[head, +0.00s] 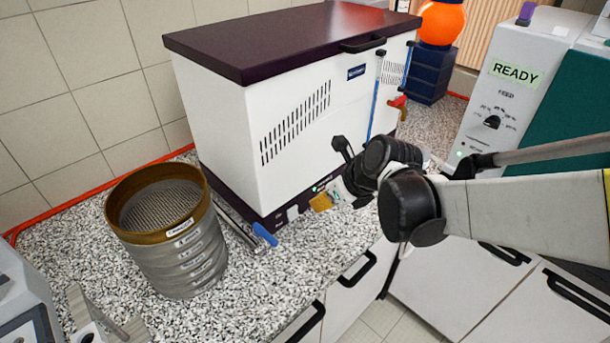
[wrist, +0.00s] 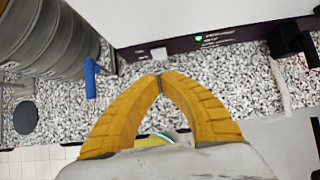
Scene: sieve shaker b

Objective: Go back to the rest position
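My gripper (wrist: 160,82) shows in the wrist view with its two orange fingers meeting at the tips and nothing between them. It is above the speckled counter (wrist: 215,80), in front of the white machine with the dark lid (head: 250,130). In the head view my gripper (head: 321,201) shows only as a small orange part near the machine's lower front edge. My arm reaches in from the right side of the head view. The stack of sieves (head: 178,250) stands to the left of the gripper, apart from it.
A blue-handled tool (head: 264,234) lies on the counter between the sieves and the machine. A grey device marked READY (head: 510,95) stands at the right, close behind my arm. An orange round object (head: 441,22) stands at the back. Drawers with black handles (head: 357,271) are below the counter.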

